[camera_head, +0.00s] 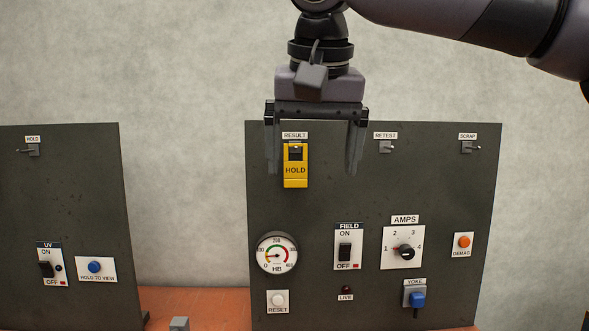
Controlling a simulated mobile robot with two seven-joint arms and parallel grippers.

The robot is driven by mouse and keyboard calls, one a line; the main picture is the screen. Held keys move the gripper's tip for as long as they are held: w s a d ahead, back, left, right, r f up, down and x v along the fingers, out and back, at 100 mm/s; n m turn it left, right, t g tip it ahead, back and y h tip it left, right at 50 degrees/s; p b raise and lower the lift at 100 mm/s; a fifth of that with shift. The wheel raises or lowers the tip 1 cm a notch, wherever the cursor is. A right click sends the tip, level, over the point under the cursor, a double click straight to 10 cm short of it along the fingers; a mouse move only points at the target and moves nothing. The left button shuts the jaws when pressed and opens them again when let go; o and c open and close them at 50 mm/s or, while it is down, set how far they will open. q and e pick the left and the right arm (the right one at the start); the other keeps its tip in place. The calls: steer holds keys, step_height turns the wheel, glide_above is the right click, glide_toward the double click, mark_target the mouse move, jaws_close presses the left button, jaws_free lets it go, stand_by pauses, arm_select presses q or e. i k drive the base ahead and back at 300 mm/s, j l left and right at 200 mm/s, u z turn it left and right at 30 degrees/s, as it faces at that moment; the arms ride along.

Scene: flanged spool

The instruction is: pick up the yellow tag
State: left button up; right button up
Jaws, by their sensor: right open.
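The yellow tag (295,170), marked HOLD, hangs on a hook under the RESULT label on the right-hand dark panel (360,200). My right gripper (313,165) points down in front of the top of this panel. Its jaws are open, with one finger left of the tag and the other well to its right. The tag shows between the fingers, nearer the left one. I cannot tell how far the fingers stand from the panel, and no contact shows. My left gripper is not in view.
Empty hooks labelled RETEST (386,147) and SCRAP (468,146) stick out to the right. A HOLD hook (33,149) is on the left panel (70,200). Below the tag are a gauge (277,255), FIELD switch (345,250) and AMPS dial (403,250). An orange bench (200,305) lies below.

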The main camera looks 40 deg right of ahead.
mark_target(296, 173)
steer(key=i+l, duration=0.4)
steer(key=l, duration=0.15)
steer(key=i+l, duration=0.45)
